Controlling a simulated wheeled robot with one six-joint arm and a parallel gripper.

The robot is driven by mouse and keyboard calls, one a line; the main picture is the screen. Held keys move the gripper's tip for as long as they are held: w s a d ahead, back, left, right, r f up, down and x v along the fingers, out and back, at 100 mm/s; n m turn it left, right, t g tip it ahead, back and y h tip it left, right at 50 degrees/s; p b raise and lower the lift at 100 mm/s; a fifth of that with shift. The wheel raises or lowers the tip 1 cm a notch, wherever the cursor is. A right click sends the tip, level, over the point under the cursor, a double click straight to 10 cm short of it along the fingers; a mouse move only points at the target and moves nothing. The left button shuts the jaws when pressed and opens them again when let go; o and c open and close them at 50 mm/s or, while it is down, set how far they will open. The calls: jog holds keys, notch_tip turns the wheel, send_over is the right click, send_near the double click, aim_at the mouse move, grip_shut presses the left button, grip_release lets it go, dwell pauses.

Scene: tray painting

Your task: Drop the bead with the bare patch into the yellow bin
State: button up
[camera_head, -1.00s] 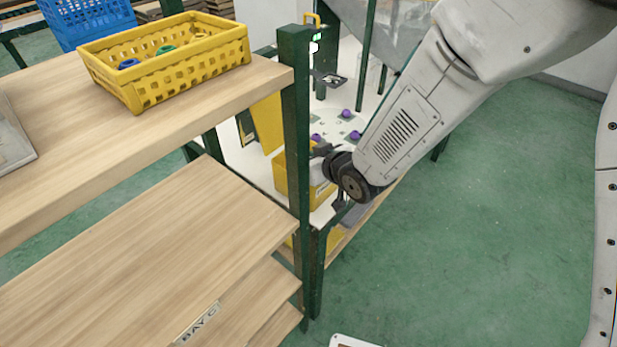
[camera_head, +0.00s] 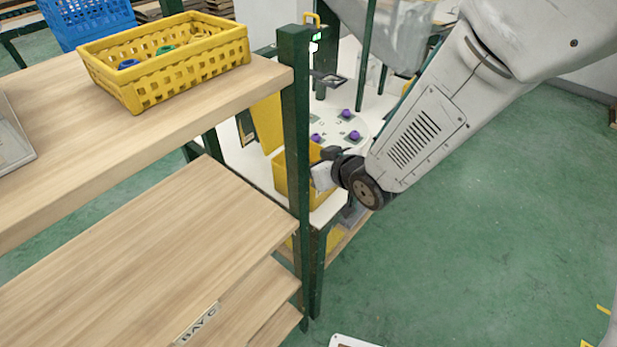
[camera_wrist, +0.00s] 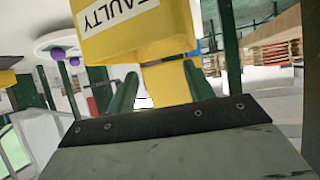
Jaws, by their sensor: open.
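Purple beads sit on a pale round plate on the white table in the head view: one at the back (camera_head: 346,113), one at the right (camera_head: 354,135) and one at the left (camera_head: 316,138). Two purple beads also show in the wrist view (camera_wrist: 57,53). I cannot tell which has a bare patch. The yellow bin (camera_head: 280,174) stands at the table's near edge, partly behind a green post. Its label in the wrist view (camera_wrist: 98,42) reads FAULTY. My gripper (camera_wrist: 160,88) is open beside the bin, with no bead visible between its fingers.
A green shelf post (camera_head: 296,130) stands just left of my gripper. Wooden shelves (camera_head: 130,240) fill the left side, with a yellow basket (camera_head: 190,72) of rings on top. A dark stand (camera_head: 328,80) rises behind the beads. Open green floor lies at the right.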

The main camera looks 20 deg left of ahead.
jog(key=v, duration=0.4)
jog(key=shift+s+d+r, duration=0.15)
jog(key=shift+s+d, duration=0.05)
jog(key=shift+d, duration=0.1)
jog(key=s+d+f+g+h, duration=0.2)
jog(key=d+f+h, duration=0.2)
jog(key=d+f, duration=0.1)
jog(key=s+d+r+m+g+h, duration=0.1)
jog(key=s+d+r+h, duration=0.1)
jog(key=d, duration=0.4)
jog(key=s+d+r+m+g+h, duration=0.1)
jog(key=d+r+m+h, duration=0.1)
jog(key=d, duration=0.4)
jog(key=s+d+r+m+g, duration=0.1)
jog(key=s+d+r+m, duration=0.2)
jog(key=s+d+r, duration=0.5)
jog(key=s+d+r+m+g+h, duration=0.1)
jog(key=s+d+r+m, duration=0.3)
jog(key=s+d+r, duration=0.4)
jog(key=shift+d+r+h, duration=0.3)
jog(key=shift+d+r, duration=0.6)
jog(key=shift+d, duration=1.75)
